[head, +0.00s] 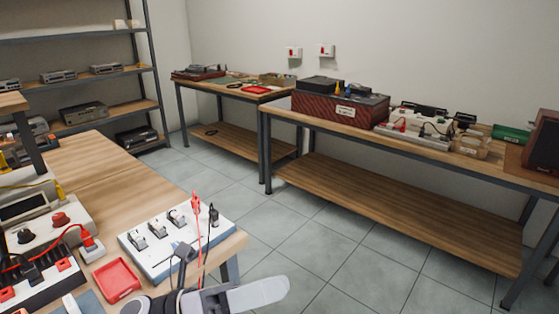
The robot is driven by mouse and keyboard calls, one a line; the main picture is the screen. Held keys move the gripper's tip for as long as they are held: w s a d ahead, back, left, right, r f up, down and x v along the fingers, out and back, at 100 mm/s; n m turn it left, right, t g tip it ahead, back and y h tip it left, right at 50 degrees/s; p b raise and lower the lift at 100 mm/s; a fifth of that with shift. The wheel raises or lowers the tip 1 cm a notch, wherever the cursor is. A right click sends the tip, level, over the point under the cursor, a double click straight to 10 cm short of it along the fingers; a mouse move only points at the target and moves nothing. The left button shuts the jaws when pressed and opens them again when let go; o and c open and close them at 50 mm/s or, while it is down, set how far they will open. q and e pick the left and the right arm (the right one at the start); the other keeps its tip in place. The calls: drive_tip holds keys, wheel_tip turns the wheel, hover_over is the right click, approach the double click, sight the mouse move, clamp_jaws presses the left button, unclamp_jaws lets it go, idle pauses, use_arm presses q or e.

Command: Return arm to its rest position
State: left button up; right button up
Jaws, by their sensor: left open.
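My left gripper (207,274) shows at the bottom centre of the head view, near the front right corner of the wooden workbench (95,160). Its jaws are open and I see nothing held between them. Its dark finger parts overlap the near edge of a white board (160,262) with black clips, so the gap between gripper and board is hard to judge. A red probe (195,205) and a black probe (213,214) stand upright at the board's right end, just behind the gripper. My right gripper is not in view.
A red tray (117,281) lies left of the gripper, beside instruments with red leads (45,240). A long bench (450,160) with a dark red case (340,108) runs along the wall. Shelves (85,75) stand at back left. The tiled floor (310,235) between benches is clear.

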use_arm(q)
drive_tip(key=w+a+f+n+t+y+p, duration=0.15)
drive_tip(key=a+f+n+t+y, duration=0.5)
drive_tip(key=n, duration=0.75)
drive_tip(key=w+a+f+n+t+y, duration=0.2)
drive_tip(key=a+f+n+t+y, duration=0.5)
drive_tip(key=n, duration=0.8)
drive_tip(key=s+a+f+n+g+y, duration=0.2)
drive_tip(key=s+f+n, duration=0.3)
drive_tip(key=s+f, duration=0.1)
drive_tip(key=s+a+f+n+g+y+p, duration=0.1)
drive_tip(key=s+a+f+n+g+y, duration=0.2)
drive_tip(key=s+f+n, duration=0.3)
wheel_tip(320, 180, down, 2)
drive_tip(key=shift+s+f+n+g, duration=0.1)
drive_tip(key=shift+s+n+g, duration=0.25)
drive_tip(key=shift+s, duration=0.15)
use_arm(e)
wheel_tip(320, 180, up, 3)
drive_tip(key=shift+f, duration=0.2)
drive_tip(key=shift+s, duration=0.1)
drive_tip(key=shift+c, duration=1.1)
use_arm(q)
drive_tip(key=shift+y, duration=0.25)
